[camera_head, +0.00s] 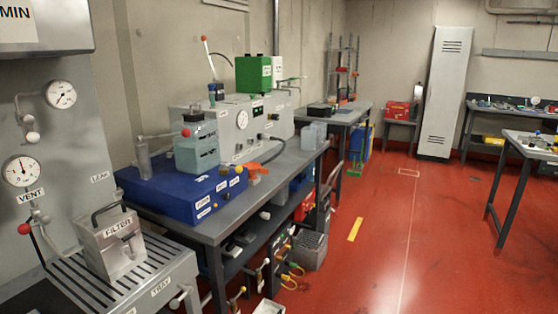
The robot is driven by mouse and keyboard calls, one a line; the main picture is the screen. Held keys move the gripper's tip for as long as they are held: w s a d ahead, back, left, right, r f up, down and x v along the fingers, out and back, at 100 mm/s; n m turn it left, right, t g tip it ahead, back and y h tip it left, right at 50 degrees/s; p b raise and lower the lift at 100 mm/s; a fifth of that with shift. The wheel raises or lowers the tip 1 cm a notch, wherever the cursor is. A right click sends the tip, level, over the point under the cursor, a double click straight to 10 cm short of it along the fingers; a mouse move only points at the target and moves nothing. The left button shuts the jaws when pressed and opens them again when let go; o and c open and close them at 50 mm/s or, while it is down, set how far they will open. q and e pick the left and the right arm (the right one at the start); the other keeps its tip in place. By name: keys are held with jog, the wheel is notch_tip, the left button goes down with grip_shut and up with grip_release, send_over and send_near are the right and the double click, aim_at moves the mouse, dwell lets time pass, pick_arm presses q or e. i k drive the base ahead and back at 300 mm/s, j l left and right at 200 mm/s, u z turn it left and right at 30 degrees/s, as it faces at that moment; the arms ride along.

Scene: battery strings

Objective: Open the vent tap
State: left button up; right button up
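A label reading VENT (31,195) is on the grey panel at the left, under a round white gauge (20,171). Just below the label is a small metal tap (40,217) on a pipe. A red ball knob (24,228) sits beside it at its lower left, with a thin dark rod running down from that area. I cannot tell from this view whether the tap is open or shut. Neither of my grippers is in view.
A grey FILTER box (113,243) with a handle stands on a slatted tray (160,270) below the tap. A second gauge (61,94) is higher on the panel. A bench (225,226) with a blue unit (180,190) runs to the right. The red floor (400,250) is largely clear.

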aim_at(23, 229)
jog(key=u, duration=1.6)
jog(key=i+j+z, duration=0.1)
jog(key=j+z, duration=0.25)
jog(key=i+j+z, duration=0.1)
jog(key=j+z, duration=0.65)
